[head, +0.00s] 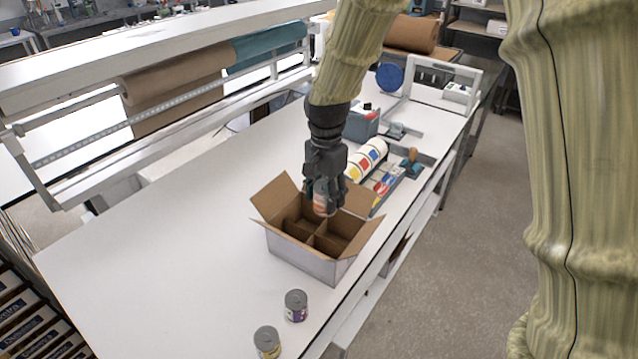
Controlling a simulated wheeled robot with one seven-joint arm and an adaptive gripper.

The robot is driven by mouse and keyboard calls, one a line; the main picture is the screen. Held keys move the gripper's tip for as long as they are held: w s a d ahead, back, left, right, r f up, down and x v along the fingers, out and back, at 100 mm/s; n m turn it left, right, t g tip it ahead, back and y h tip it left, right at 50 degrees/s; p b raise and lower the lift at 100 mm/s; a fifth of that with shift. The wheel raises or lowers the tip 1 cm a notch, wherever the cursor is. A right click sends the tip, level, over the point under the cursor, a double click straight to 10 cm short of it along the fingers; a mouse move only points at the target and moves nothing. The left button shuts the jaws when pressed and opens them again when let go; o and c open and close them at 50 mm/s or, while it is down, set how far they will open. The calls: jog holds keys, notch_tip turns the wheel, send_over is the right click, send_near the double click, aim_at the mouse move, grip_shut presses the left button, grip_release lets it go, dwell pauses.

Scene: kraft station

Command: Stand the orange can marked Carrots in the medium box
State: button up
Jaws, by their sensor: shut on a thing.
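My gripper (322,196) points down over the open box and is shut on an orange and white can (320,204). The can looks upright; its label cannot be read here, and the gripper hides its upper part. The box (299,262) is cardboard, with white outer walls and its flaps spread open. Dividers split its inside into compartments, and those that show look empty. The can is above or just inside the far part of the box; I cannot tell which compartment it is over or whether it touches anything.
Two grey-topped cans, one with a purple label (296,306) and one with a yellow label (267,343), stand in front of the box near the table's edge. A roll with coloured squares (367,159) and tools lie behind the box. The white table (150,262) is clear at left.

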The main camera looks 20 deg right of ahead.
jog(key=f, duration=0.3)
jog(key=shift+s+f, duration=0.2)
jog(key=shift+f, duration=0.2)
jog(key=shift+s+f, duration=0.35)
jog(key=shift+s, duration=0.5)
jog(key=shift+w+f+b, duration=0.2)
jog(key=shift+f+b, duration=1.25)
jog(key=shift+f, duration=2.25)
jog(key=shift+w+f+b, duration=0.15)
jog(key=shift+f+b, duration=1.3)
jog(key=shift+f, duration=2.25)
jog(key=o, duration=1.2)
